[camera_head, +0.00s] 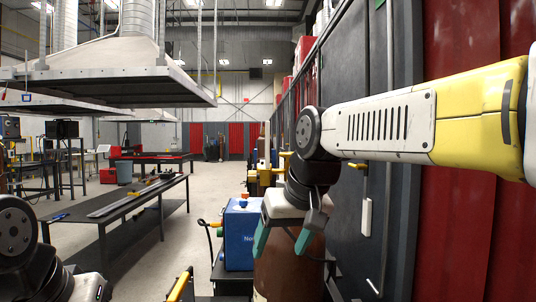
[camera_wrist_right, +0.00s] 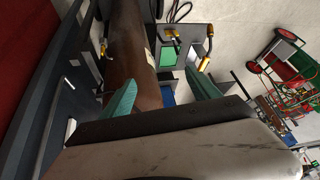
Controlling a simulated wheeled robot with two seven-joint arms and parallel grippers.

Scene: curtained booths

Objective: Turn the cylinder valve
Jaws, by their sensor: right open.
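A brown gas cylinder (camera_head: 290,272) with a pale top (camera_head: 274,206) stands upright at the lower middle of the head view. My right gripper (camera_head: 284,240) hangs in front of the cylinder's upper part, its two teal fingers spread apart and empty. The gripper and wrist cover the place where the valve could be, so I cannot make out the valve. In the right wrist view the brown cylinder (camera_wrist_right: 128,45) runs up from behind the open fingers of the gripper (camera_wrist_right: 163,92). My left gripper is out of view; only part of my left arm shows at lower left.
A blue machine (camera_head: 241,238) stands just left of the cylinder. A dark wall panel (camera_head: 345,130) and a red curtain (camera_head: 470,230) lie close on the right. A long dark table (camera_head: 115,210) stands left, with open floor between. An extraction hood (camera_head: 110,75) hangs above.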

